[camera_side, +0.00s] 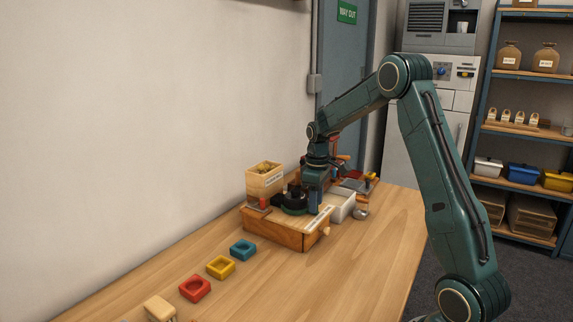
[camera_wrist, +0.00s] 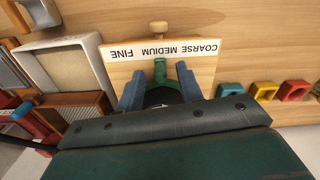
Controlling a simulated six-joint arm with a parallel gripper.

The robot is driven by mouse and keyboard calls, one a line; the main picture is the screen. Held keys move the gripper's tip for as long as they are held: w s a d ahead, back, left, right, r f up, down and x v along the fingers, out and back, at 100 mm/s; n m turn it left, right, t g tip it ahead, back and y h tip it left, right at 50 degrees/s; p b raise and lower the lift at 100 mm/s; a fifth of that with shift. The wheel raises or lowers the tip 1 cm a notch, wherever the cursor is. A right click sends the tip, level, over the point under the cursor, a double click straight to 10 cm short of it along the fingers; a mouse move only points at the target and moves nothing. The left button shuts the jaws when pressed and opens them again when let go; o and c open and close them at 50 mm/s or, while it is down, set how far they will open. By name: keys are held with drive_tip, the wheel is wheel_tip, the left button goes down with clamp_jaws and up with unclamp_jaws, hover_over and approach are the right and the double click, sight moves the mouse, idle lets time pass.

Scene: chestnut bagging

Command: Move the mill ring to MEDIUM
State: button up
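The mill is a wooden box (camera_side: 274,233) with a dark round top (camera_side: 294,193). Its green ring (camera_side: 291,210) has a small tab, and this tab (camera_wrist: 160,71) shows in the wrist view. A white label strip (camera_wrist: 162,50) reads COARSE, MEDIUM and FINE, upside down in the wrist view. The tab points at about the middle word, MEDIUM. My gripper (camera_wrist: 159,84) is down at the mill, with its blue fingers on either side of the ring and tab. Gaps show beside the tab. Whether the fingers press on the ring cannot be seen; my gripper hides much of it.
A wooden hopper (camera_side: 264,183) stands behind the mill against the wall. A white tray (camera_side: 342,206) lies close to its right. Teal (camera_side: 243,250), yellow (camera_side: 221,267) and red (camera_side: 195,288) square cups stand in a row toward the front left. The table's right front is clear.

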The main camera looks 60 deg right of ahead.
drive_tip(key=shift+r, duration=0.1)
wheel_tip(320, 180, up, 14)
idle(1.0)
